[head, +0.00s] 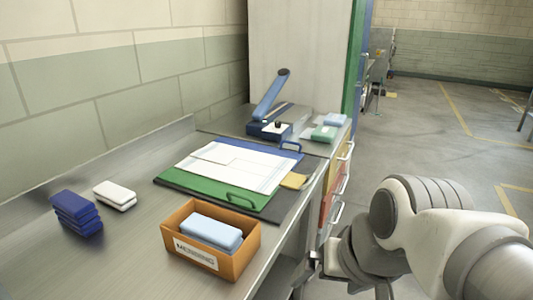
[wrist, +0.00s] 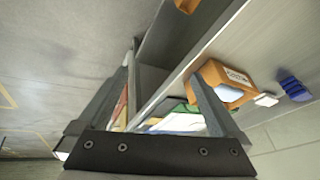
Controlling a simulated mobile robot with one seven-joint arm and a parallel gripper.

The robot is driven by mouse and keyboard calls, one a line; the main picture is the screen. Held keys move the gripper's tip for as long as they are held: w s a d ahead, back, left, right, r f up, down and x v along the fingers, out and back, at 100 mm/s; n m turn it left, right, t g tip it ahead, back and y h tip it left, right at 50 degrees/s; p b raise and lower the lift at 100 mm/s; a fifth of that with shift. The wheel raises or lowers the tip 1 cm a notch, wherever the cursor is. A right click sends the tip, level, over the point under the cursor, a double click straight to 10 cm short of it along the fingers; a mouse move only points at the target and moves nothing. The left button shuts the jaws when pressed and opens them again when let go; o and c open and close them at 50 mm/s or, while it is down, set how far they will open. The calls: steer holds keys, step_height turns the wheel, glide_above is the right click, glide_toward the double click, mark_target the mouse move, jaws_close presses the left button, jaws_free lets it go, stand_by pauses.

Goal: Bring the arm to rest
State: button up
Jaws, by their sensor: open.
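My arm (head: 425,225) is at the right of the head view, bent beside the front edge of the steel bench, with its far end low near the edge. In the wrist view my gripper (wrist: 162,68) is open, its two dark fingers spread wide with nothing between them. The bench, the orange bin and the floor show beyond the fingers. No held object shows in either view. In the head view the fingers are mostly hidden or too small to make out.
An orange bin (head: 178,246) labelled MENDING holds a light blue folded bundle (head: 211,231). Blue (head: 77,212) and white (head: 115,195) stacks lie left of it. A green board (head: 203,188) with papers and a blue-levered press (head: 270,115) stand behind. Open floor (head: 430,140) lies right.

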steer(key=shift+s+d+r+n+t+h, duration=0.2)
steer(key=shift+d+r+n+h, duration=0.1)
steer(key=shift+d+n, duration=0.25)
steer(key=shift+s+d+r+n+t+h, duration=0.1)
steer(key=shift+d+r+n+t+h, duration=0.2)
steer(key=shift+d, duration=0.35)
step_height(320, 180, up, 12)
steer(key=p, duration=1.2)
steer(key=shift+r+p, duration=0.25)
steer(key=shift+p, duration=0.05)
